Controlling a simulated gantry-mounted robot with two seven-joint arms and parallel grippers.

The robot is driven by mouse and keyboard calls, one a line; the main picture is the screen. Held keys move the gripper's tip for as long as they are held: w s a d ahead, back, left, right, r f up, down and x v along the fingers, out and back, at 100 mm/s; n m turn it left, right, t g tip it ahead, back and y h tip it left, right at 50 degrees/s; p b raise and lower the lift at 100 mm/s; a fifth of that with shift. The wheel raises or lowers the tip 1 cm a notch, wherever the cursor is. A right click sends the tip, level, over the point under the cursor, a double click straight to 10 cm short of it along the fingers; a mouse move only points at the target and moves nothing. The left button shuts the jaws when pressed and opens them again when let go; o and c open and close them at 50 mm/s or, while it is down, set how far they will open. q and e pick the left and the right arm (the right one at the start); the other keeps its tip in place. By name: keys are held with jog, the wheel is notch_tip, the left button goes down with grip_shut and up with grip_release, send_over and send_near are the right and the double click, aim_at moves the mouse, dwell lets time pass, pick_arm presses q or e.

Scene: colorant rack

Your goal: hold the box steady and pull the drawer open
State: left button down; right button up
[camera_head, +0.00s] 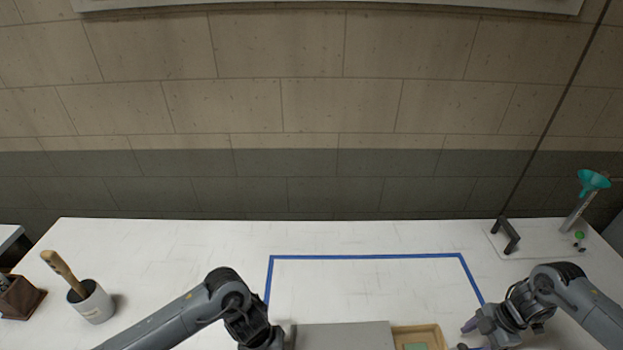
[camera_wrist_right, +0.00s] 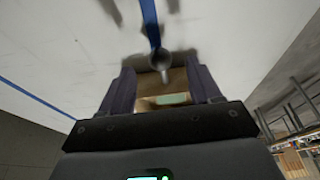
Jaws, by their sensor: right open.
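The box (camera_head: 343,335) has a grey top and sits at the bottom edge of the head view, its near part cut off. Its wooden drawer (camera_head: 420,331) sticks out on the right side, partly open, with a greenish thing (camera_head: 415,347) inside. My left gripper (camera_head: 283,340) is at the box's left side; its fingers are mostly out of frame. My right gripper (camera_head: 466,336) is open just right of the drawer. In the right wrist view its two fingers (camera_wrist_right: 161,78) stand on either side of a grey round knob (camera_wrist_right: 160,62) and the wooden drawer (camera_wrist_right: 178,78), with a gap visible.
Blue tape (camera_head: 365,256) outlines an area on the white table (camera_head: 190,260). A pot with a wooden-handled tool (camera_head: 92,303) and a brown holder (camera_head: 20,298) stand at left. A stand with a teal funnel (camera_head: 593,181) is at back right. The table behind the box is clear.

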pick_arm(q)
jog(key=shift+f, duration=0.1)
pick_arm(e)
jog(key=v, duration=0.6)
jog(key=shift+r, duration=0.25)
pick_arm(q)
jog(key=c, duration=0.7)
grip_release()
jog(key=shift+r, duration=0.2)
